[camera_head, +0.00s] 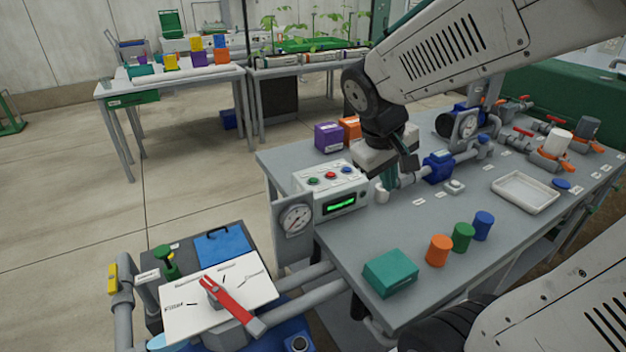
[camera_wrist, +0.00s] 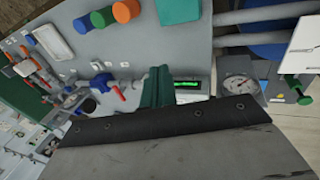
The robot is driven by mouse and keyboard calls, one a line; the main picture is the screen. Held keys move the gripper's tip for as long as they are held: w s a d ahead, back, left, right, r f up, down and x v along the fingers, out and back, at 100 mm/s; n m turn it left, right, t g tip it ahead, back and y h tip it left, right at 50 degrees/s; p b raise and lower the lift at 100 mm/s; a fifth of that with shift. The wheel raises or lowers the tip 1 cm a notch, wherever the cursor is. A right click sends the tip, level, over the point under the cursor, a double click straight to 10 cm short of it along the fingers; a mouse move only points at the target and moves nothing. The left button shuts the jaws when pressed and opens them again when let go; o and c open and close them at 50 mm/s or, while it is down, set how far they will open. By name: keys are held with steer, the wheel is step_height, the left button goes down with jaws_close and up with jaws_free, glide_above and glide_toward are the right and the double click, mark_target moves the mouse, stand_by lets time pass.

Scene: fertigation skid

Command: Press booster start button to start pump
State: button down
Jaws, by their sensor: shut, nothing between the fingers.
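A white control box (camera_head: 331,189) stands on the left end of the grey skid table in the head view. Its sloped top carries a green button (camera_head: 313,181), a red button (camera_head: 331,174) and a bluish button (camera_head: 346,169); the labels are too small to read. A lit green display (camera_head: 342,204) is on its front, and it also shows in the wrist view (camera_wrist: 187,86). My gripper (camera_head: 389,181) points down, shut and empty, just right of the box and apart from the buttons. Its teal fingers (camera_wrist: 155,88) also show in the wrist view, where the buttons are hidden.
A pressure gauge (camera_head: 295,219) stands at the box's front left. A grey pipe with a blue valve (camera_head: 438,166) runs close right of my gripper. A purple block (camera_head: 328,136) and an orange block (camera_head: 350,128) sit behind. A teal block (camera_head: 390,272) and coloured cylinders stand in front.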

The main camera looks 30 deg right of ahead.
steer(key=w+d+f+n+t+h, duration=0.1)
steer(key=w+d+n+t+h, duration=0.1)
steer(key=w+d, duration=0.55)
steer(key=n+t+y, duration=0.6)
steer(key=n+y, duration=0.2)
steer(key=n, duration=0.2)
glide_above(316, 181)
step_height(316, 181, down, 3)
steer(key=shift+f, duration=0.2)
steer(key=shift+f, duration=0.15)
steer(key=shift+f, duration=4.3)
steer(key=shift+f, duration=0.1)
